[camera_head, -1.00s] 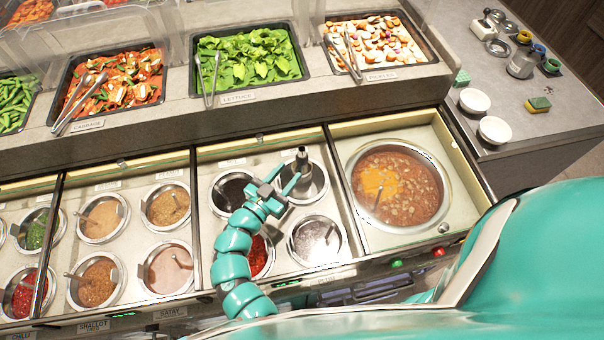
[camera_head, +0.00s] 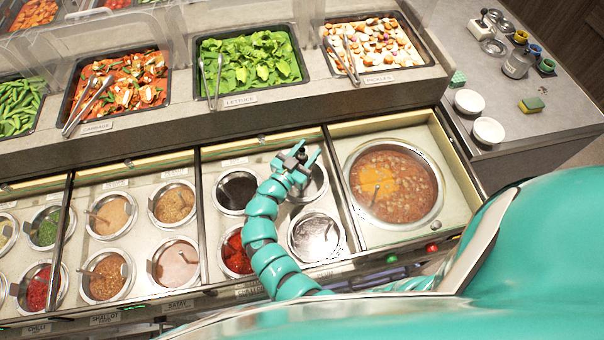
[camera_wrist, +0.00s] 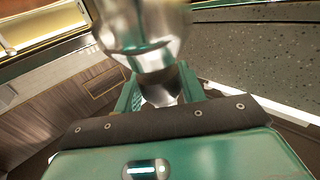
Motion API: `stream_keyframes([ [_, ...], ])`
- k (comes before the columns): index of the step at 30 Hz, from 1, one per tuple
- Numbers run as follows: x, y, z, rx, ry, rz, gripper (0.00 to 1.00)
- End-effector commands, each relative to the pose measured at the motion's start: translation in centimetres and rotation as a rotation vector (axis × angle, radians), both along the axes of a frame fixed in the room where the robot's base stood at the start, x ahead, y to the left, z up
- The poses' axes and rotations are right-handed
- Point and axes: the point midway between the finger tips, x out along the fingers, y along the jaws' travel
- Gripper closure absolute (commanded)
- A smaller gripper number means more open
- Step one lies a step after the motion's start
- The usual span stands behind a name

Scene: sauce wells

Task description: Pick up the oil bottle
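The oil bottle (camera_wrist: 146,35) shows in the wrist view as a shiny, clear or metallic body that narrows between my green fingers. My gripper (camera_wrist: 161,92) appears closed on this narrow part, with a finger on each side. In the head view my gripper (camera_head: 305,158) is above the back metal well (camera_head: 316,189) of the section left of the soup. There the gripper mostly hides the bottle, and its outline is hard to make out. The bottle's far end is cut off in the wrist view.
A dark sauce well (camera_head: 236,190) is left of my gripper, and a well of clear liquid (camera_head: 316,236) is in front. The big soup pot (camera_head: 393,185) is to the right. The raised ledge with the lettuce tray (camera_head: 250,62) is behind.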

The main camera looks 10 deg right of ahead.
Motion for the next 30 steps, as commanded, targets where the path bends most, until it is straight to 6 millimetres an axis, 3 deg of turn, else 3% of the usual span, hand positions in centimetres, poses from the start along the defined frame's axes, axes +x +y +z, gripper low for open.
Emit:
stream_keyframes([
  [4, -0.01, 0.01, -0.04, 0.0, 0.0, 0.0, 0.63],
  [10, -0.02, 0.02, -0.02, -0.001, -0.001, 0.0, 1.0],
  [30, 0.0, 0.05, 0.9, 0.001, -0.003, 0.0, 1.0],
])
